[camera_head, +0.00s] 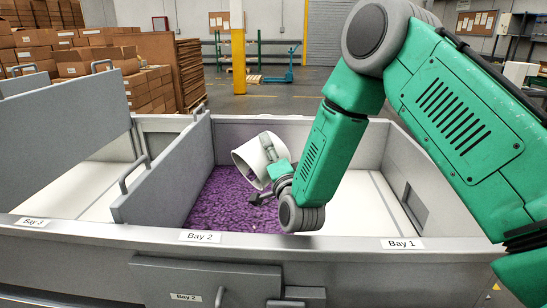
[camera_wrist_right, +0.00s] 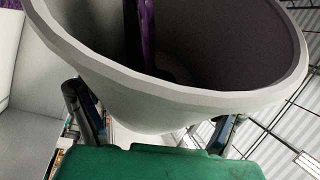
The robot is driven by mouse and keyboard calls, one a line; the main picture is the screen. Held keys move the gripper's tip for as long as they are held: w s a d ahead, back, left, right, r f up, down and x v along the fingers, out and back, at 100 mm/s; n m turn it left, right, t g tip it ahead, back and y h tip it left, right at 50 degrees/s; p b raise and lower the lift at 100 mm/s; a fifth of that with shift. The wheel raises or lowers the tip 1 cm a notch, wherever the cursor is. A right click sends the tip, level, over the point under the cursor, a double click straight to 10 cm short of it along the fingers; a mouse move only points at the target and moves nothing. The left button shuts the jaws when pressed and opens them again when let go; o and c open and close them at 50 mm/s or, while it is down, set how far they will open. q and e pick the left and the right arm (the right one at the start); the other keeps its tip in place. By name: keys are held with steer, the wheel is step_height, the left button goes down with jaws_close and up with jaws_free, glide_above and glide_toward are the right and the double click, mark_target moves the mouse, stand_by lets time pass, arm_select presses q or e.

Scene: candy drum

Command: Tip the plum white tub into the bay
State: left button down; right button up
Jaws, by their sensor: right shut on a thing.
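The white tub (camera_head: 249,157) is tilted steeply on its side above Bay 2 (camera_head: 226,135), its mouth toward the left and down. In the right wrist view its pale rim (camera_wrist_right: 170,96) fills the upper part. The inside is dark, with a purple strip in it; I cannot tell how much the tub holds. My right gripper (camera_head: 272,172) is shut on the tub, with a finger on either side of it in the right wrist view (camera_wrist_right: 153,122). Plum-coloured candy (camera_head: 213,198) covers the floor of Bay 2. My left gripper is out of view.
Bay 1 (camera_head: 401,243) on the right and Bay 3 (camera_head: 33,221) on the left show pale floors. A grey divider panel (camera_head: 160,180) with a handle stands at Bay 2's left side. The front rim (camera_head: 130,233) runs across below. Cardboard boxes (camera_head: 90,65) are stacked far behind.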

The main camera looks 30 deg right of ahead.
stand_by(0.5)
steer(key=shift+a+r+n+b, duration=0.1)
steer(key=shift+a+n+b, duration=0.25)
steer(key=shift+n, duration=0.15)
steer(key=shift+a+r, duration=0.15)
steer(key=d+m+g, duration=0.1)
steer(key=d+m, duration=0.1)
steer(key=m, duration=0.1)
steer(key=d+m+g+p, duration=0.1)
steer(key=d+m, duration=0.1)
steer(key=m, duration=0.1)
steer(key=shift+d+p, duration=0.1)
steer(key=shift+p, duration=0.2)
steer(key=shift+w+d+f+m+g, duration=0.1)
steer(key=shift+d+f+m+g, duration=0.15)
steer(key=shift+d+m, duration=0.4)
steer(key=shift+a, duration=0.2)
